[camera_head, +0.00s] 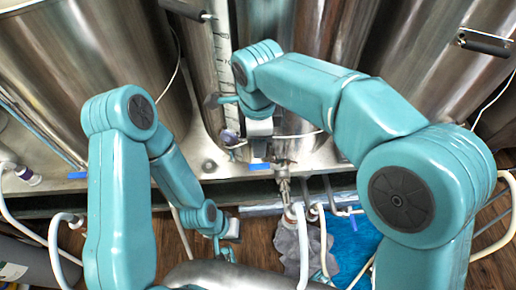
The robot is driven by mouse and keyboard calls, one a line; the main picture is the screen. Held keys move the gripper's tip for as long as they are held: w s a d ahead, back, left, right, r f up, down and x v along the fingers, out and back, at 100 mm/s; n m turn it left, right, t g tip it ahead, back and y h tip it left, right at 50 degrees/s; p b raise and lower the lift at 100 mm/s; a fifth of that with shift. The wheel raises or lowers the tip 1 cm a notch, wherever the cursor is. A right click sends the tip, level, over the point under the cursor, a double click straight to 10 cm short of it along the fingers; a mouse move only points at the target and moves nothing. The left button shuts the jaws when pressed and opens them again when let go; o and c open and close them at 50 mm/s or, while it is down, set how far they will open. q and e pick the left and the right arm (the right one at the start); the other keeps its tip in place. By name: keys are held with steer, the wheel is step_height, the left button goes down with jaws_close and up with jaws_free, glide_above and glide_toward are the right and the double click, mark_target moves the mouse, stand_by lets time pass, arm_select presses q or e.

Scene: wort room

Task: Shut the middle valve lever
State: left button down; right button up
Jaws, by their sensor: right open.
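The middle valve has a small blue lever (259,166) that sticks out to the left of a metal valve fitting (283,172), at the front of the steel stand. My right gripper (226,118) is open and above the lever in the picture, in front of a tall steel vessel. It looks apart from the lever, and its fingers are partly hidden by my wrist. My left gripper (226,248) hangs low, below the stand edge and away from the lever. Its fingers are too small to tell open from shut.
Large steel tanks (95,70) stand behind. White hoses (302,245) hang in front. A blue mat (352,245) lies on the wooden floor.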

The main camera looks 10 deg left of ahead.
step_height(320, 180, up, 7)
steer(key=p, duration=0.1)
steer(key=shift+f, duration=0.15)
stand_by(0.5)
